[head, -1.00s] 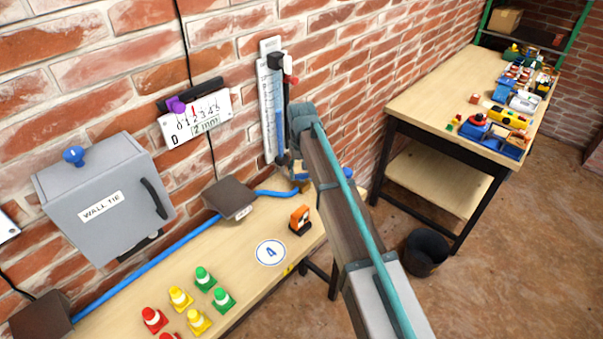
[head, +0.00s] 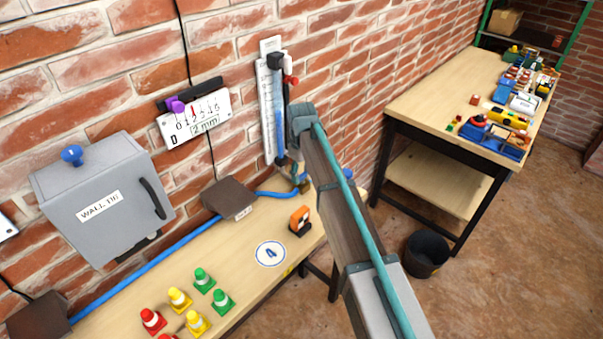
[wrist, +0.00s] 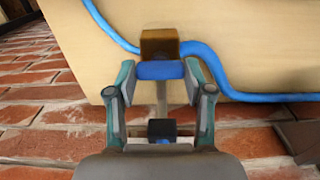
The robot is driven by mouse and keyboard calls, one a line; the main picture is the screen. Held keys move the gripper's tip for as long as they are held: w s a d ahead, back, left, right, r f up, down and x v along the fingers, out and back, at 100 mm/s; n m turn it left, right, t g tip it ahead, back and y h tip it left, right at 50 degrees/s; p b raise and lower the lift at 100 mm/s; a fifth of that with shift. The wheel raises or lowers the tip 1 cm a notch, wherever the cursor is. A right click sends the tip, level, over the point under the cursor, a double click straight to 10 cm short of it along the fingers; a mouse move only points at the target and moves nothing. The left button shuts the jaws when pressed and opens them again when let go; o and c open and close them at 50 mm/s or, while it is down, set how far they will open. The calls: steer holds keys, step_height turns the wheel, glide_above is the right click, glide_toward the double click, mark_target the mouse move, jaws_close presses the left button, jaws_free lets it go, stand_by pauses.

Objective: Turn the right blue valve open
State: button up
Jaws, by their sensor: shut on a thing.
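The blue valve handle (wrist: 160,70) sits in front of a brass-coloured valve body (wrist: 160,43) in the wrist view, with blue hose (wrist: 218,72) on both sides. My gripper (wrist: 160,73) is shut on the handle, one finger at each end of it. In the head view my own arm hides the gripper and most of the valve; a bit of brass and blue (head: 303,183) shows at the arm's left edge.
A grey cabinet (head: 84,200), a gauge plate (head: 195,122) and a tall scale (head: 266,110) are on the brick wall. Several cones (head: 178,300) and an orange-and-black block (head: 300,220) stand on the near bench (head: 238,270). A second bench (head: 440,95) and black bin (head: 427,253) are right.

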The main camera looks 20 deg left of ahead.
mark_target(302, 175)
stand_by(0.4)
steer(key=o, duration=1.2)
steer(key=shift+c, duration=0.2)
step_height(302, 175, up, 12)
